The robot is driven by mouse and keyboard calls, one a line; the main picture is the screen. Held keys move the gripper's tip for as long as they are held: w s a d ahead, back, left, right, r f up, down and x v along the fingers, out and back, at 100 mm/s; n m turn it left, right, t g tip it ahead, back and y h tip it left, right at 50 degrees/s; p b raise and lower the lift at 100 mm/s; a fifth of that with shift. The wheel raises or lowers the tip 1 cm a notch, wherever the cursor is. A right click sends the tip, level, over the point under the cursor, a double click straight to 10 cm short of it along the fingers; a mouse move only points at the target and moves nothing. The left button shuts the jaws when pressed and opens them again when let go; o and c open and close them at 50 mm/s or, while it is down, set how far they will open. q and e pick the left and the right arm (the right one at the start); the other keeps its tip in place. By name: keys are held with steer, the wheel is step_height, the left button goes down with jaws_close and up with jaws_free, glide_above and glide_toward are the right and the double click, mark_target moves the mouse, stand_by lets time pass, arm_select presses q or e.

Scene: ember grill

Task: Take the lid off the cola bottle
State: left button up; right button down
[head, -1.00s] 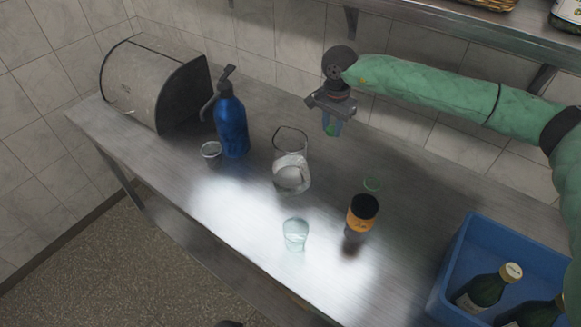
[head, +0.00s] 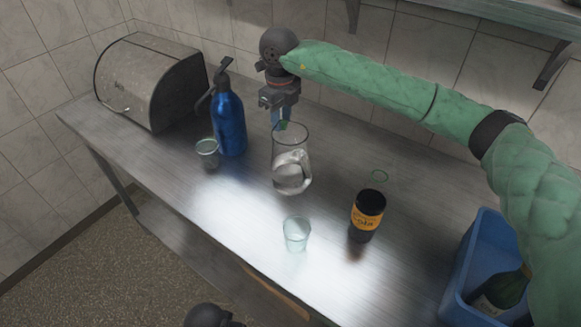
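The cola bottle (head: 367,222) is a short dark container with an orange label, standing upright right of the middle of the steel table. Its top (head: 371,199) is round and black; I cannot tell whether that is a separate lid. My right gripper (head: 282,122) points down at the back of the table, behind the clear glass pitcher (head: 290,170) and well left of the bottle. Its fingers are small and partly behind the pitcher's rim, so their opening is unclear. My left gripper is not seen; only a dark rounded part shows at the bottom edge.
A blue spray bottle (head: 229,122), a small glass (head: 207,153) and a bread bin (head: 150,80) stand at left. A clear tumbler (head: 296,234) stands at the front. A blue crate (head: 486,243) holds green bottles at right.

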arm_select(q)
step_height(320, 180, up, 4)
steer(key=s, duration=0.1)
arm_select(e)
steer(key=a+f+m, duration=0.1)
steer(key=f+m+p, duration=0.1)
steer(key=f, duration=0.1)
steer(key=a+f+m, duration=0.1)
steer(key=f, duration=0.1)
steer(key=shift+s+a, duration=0.3)
steer(key=shift+s, duration=0.05)
steer(key=shift+f+p, duration=0.85)
steer(key=shift+f, duration=1.4)
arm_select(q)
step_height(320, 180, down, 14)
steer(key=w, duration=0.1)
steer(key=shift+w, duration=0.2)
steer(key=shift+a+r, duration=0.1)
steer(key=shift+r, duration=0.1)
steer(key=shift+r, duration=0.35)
arm_select(e)
steer(key=shift+f, duration=0.1)
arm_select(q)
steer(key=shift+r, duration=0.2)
